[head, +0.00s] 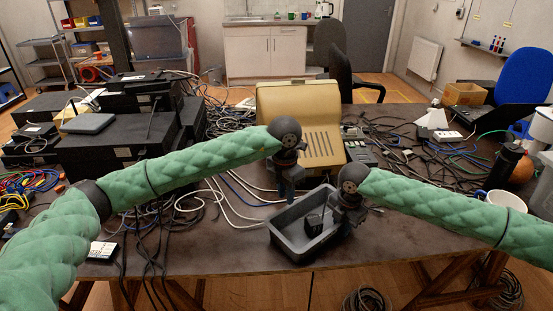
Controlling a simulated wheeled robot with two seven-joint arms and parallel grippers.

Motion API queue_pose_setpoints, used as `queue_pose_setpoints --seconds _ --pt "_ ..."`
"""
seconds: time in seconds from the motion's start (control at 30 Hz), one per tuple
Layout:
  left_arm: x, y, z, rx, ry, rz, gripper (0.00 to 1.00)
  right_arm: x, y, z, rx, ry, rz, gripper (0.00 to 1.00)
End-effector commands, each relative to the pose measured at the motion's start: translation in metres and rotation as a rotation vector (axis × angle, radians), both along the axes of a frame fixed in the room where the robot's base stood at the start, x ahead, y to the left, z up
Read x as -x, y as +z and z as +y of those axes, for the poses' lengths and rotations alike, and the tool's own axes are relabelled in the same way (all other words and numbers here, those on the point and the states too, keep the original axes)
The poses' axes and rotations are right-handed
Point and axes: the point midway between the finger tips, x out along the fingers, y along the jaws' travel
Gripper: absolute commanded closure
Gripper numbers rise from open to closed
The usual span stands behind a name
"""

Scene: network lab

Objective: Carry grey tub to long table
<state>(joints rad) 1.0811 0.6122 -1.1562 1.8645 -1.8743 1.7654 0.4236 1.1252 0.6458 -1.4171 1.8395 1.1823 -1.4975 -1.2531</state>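The grey tub (287,241) is a shallow open box near the front edge of a wide brown table (215,262). A small black block (314,224) shows inside it. My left gripper (287,196) points down at the tub's back left rim. My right gripper (343,214) points down at its right side and hides part of that rim. The fingers are dark and small, so I cannot tell whether either gripper is open, shut or touching the tub. I cannot tell whether this table is the long table.
A beige case (300,108) stands behind the tub. Black equipment boxes (125,140) and tangled cables cover the left. More cables, a white mug (503,200) and a black bottle (504,166) are on the right. Cables hang over the front edge. Bare tabletop lies just left of the tub.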

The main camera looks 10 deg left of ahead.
Motion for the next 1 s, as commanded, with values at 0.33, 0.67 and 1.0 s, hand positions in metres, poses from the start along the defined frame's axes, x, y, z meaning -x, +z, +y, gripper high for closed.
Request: queue_pose_setpoints --seconds 0.33,0.67,1.0 --pt "-0.001 0.022 0.001 0.000 -0.001 0.000 0.76 0.000 0.005 0.000 0.000 0.000 -0.001 0.76" --pt "0.000 0.022 0.001 -0.001 0.000 0.001 0.76 0.001 0.059 -0.003 -0.001 0.000 -0.002 0.76" --pt "-0.001 0.022 0.001 -0.001 0.000 0.001 0.76 0.003 0.110 -0.005 0.001 0.000 -0.001 0.76"
